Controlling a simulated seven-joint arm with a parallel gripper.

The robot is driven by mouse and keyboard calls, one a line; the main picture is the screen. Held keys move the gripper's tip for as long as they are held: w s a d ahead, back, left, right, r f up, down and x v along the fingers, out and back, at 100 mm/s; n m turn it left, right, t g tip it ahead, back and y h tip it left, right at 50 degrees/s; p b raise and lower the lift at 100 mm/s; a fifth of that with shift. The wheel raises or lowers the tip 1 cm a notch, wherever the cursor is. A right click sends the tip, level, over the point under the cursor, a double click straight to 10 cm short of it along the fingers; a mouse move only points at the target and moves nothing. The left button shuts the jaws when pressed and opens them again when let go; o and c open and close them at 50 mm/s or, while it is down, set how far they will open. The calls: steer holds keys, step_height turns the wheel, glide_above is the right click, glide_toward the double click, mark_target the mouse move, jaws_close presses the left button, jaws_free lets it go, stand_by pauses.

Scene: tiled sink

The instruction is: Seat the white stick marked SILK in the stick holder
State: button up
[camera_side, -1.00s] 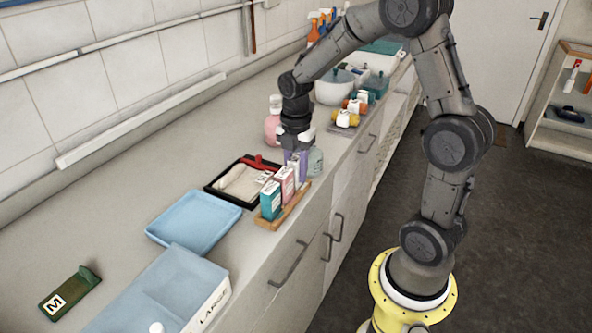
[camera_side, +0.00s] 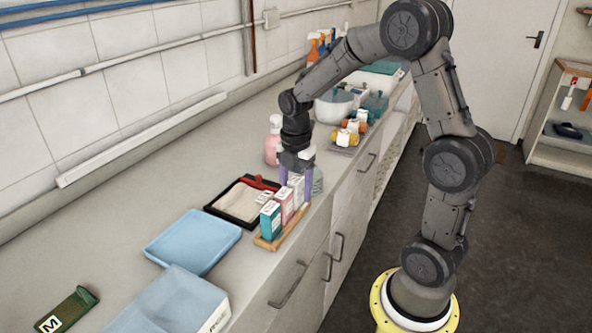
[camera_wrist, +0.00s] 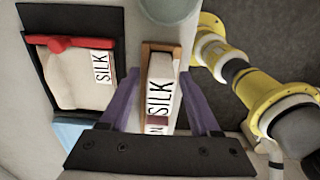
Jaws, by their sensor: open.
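The white stick marked SILK (camera_wrist: 160,98) stands in the far end of the wooden stick holder (camera_wrist: 146,58). In the side view the holder (camera_side: 268,243) lies along the counter's front edge, with a teal stick (camera_side: 270,221) and a pink stick (camera_side: 284,205) nearer the camera. My gripper (camera_wrist: 158,88) is open, its purple fingers on either side of the white stick with gaps showing. In the side view my gripper (camera_side: 296,178) is low over the holder's far end, partly hiding the white stick (camera_side: 297,187). The stick's foot is hidden.
A black tray (camera_side: 212,209) beside the holder has a SILK label (camera_wrist: 102,67) and a red-handled tool (camera_wrist: 68,43). A blue tray (camera_side: 150,249) and blue bin lie nearer the camera.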

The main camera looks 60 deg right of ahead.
step_height(320, 180, up, 11)
steer(key=shift+s+a+r, duration=0.1)
steer(key=shift+a+r, duration=0.05)
steer(key=shift+r, duration=0.15)
steer(key=s+a+m+t, duration=0.2)
steer(key=s+a+m, duration=0.3)
steer(key=s+m, duration=0.3)
steer(key=s+a+m+t, duration=0.3)
steer(key=s+a+m, duration=0.3)
steer(key=s+m, duration=0.2)
steer(key=shift+r+m+t, duration=0.3)
steer(key=shift+m, duration=0.7)
